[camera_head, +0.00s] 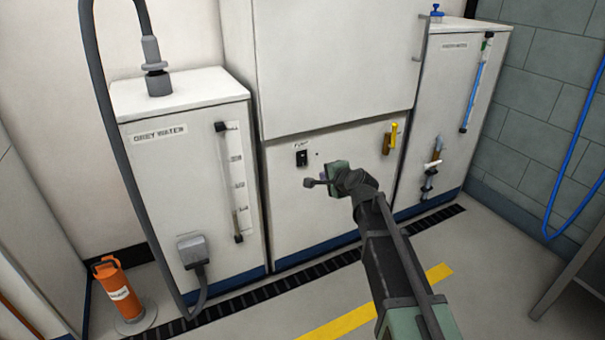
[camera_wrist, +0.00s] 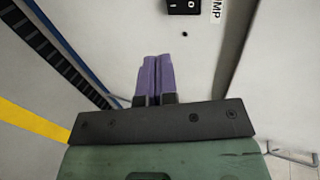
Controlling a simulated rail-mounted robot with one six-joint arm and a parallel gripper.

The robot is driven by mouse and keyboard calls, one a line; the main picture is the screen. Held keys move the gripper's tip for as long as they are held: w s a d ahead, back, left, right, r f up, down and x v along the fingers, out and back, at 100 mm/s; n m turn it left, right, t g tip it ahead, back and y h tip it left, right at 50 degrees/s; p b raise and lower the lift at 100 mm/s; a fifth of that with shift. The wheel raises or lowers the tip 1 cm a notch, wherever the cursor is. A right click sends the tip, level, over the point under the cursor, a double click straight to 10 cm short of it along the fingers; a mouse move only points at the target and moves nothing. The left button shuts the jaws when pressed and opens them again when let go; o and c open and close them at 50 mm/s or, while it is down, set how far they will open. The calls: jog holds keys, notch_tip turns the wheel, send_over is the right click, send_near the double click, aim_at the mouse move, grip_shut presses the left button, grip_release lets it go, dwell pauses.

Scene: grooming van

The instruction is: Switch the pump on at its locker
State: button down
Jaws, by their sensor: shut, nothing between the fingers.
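The pump locker (camera_head: 343,172) is the low white cabinet between the two water tanks. A small black rocker switch (camera_head: 301,157) sits on its front under a PUMP label (camera_head: 300,146). In the wrist view the switch (camera_wrist: 184,6) shows at the top edge, partly cut off, with I and O marks; I cannot tell which side is pressed. My gripper (camera_head: 322,178) is in front of the locker, to the lower right of the switch and apart from it. In the wrist view its purple fingers (camera_wrist: 158,65) are shut together and empty.
A yellow handle (camera_head: 389,139) is on the locker's right side. The grey water tank (camera_head: 188,170), with a gauge and hose, stands left; another white tank (camera_head: 452,110) stands right. An orange cylinder (camera_head: 117,290) is on the floor at left. A yellow stripe (camera_head: 343,322) crosses the floor.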

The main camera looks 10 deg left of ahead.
jog(key=b, duration=0.4)
send_near(302, 159)
jog(key=w+f, duration=0.1)
jog(key=f, duration=0.1)
jog(key=w+a+f, duration=0.1)
jog(key=w+f, duration=0.1)
jog(key=w+a+f, duration=0.1)
jog(key=f, duration=0.1)
jog(key=shift+w+a, duration=0.2)
jog(key=shift+w, duration=0.05)
jog(key=shift+w+a, duration=0.35)
jog(key=shift+w, duration=0.05)
jog(key=shift+w+b, duration=0.1)
jog(key=shift+b, duration=0.2)
jog(key=shift+w+a+f, duration=0.2)
jog(key=shift+w, duration=0.05)
jog(key=shift+r, duration=0.1)
